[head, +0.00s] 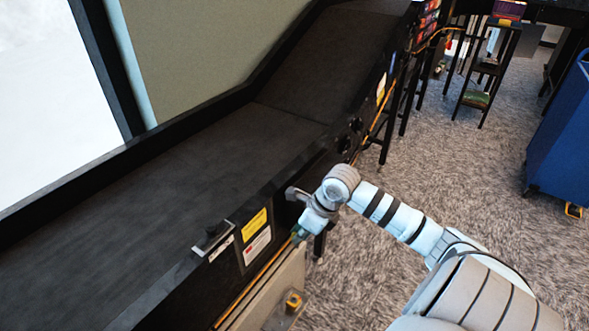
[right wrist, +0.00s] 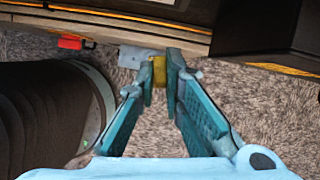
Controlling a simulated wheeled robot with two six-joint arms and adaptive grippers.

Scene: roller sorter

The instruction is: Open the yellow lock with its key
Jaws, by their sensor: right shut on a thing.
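My right gripper (head: 299,232) is at the side of the black conveyor, above its lower beige rail. In the right wrist view its teal fingers (right wrist: 166,75) are shut on a small yellow piece (right wrist: 159,71). A grey flat part shows just left of the fingertips; I cannot tell if it belongs to the held piece. The held piece is too small to tell key from lock. A small yellow block (head: 293,300), which may be the lock, sits on a grey fitting by the rail, below the gripper in the head view. My left gripper is out of view.
The black conveyor (head: 190,170) runs up to the back, with a yellow label (head: 254,224) on its side. A red piece (right wrist: 72,41) is by the rail. A blue bin (head: 562,130) stands at right. The carpet (head: 460,170) between is clear.

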